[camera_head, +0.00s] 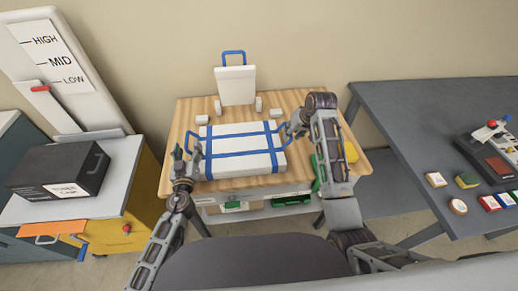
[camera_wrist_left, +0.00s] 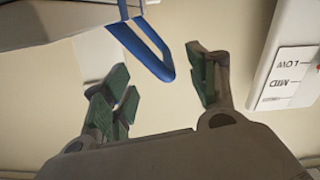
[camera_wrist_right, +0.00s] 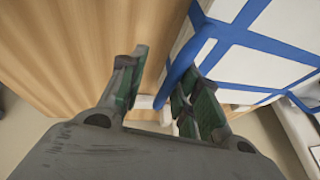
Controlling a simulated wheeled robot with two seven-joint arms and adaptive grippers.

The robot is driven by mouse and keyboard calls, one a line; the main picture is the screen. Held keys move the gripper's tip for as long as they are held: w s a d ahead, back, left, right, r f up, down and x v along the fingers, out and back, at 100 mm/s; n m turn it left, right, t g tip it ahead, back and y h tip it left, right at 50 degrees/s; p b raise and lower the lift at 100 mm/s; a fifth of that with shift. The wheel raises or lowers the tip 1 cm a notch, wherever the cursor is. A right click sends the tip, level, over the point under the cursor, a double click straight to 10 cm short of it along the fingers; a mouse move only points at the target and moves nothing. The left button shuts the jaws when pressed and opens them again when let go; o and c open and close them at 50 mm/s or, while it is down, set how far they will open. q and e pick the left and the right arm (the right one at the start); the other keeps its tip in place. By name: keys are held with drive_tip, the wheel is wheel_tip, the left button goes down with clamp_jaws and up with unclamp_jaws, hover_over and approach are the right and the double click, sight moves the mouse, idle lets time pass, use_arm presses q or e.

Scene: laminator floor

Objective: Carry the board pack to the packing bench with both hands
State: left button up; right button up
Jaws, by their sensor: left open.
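The board pack (camera_head: 240,157), a flat white block with blue straps, lies on the wooden bench (camera_head: 172,172). It has a blue loop handle on each side. My left gripper (camera_head: 186,172) is open beside the left handle (camera_head: 195,150). In the left wrist view the blue handle (camera_wrist_left: 152,48) reaches toward the gap between the fingertips, not gripped. My right gripper (camera_head: 290,130) is at the pack's right side. In the right wrist view its fingers (camera_wrist_right: 158,85) are apart, with the blue handle (camera_wrist_right: 180,65) between them, close to the right finger. My right arm hides part of that side.
A white holder with a blue handle (camera_head: 236,85) stands at the bench's back. Left is a cart with a black box (camera_head: 58,171) and a HIGH/MID/LOW lever panel (camera_head: 58,55). Right is a grey table (camera_head: 400,110) with small blocks and a device (camera_head: 490,150).

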use_arm(q)
drive_tip(key=shift+s+d, duration=0.15)
drive_tip(key=shift+s, duration=2.75)
use_arm(e)
drive_tip(key=o, duration=0.8)
drive_tip(key=shift+r, duration=0.15)
drive_tip(key=shift+v, duration=5.85)
use_arm(q)
drive_tip(key=shift+s+f, duration=0.1)
drive_tip(key=shift+s, duration=0.05)
use_arm(e)
drive_tip(key=shift+s, duration=0.15)
